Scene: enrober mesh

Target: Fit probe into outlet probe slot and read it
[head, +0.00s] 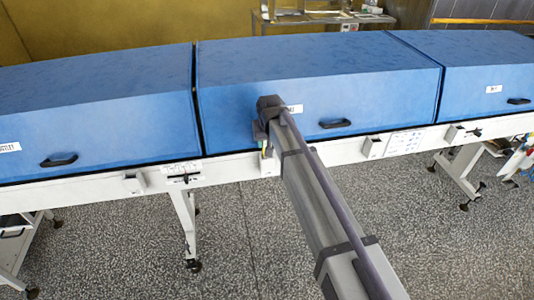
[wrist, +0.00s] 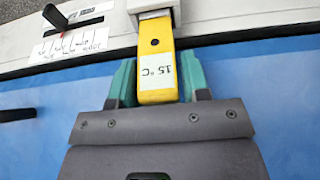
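The yellow probe (wrist: 154,66) has a pale label reading 15 °C, upside down in the wrist view. Its far end is in a box-like holder (wrist: 152,6) on the white rail; how deep it sits is hidden. In the head view, my gripper (head: 265,132) is mostly hidden by my wrist, in front of the middle blue hood (head: 330,85). The left hood (head: 90,100) carries a label that appears to read OUTLET. A similar small box (head: 134,185) is on the rail below it.
More small boxes (head: 374,148) line the white rail (head: 225,168) to the right. A lever with a marked scale (wrist: 70,42) lies left of the holder in the wrist view. Hood handles (head: 335,124) stick out. Support legs (head: 185,225) stand on the speckled floor.

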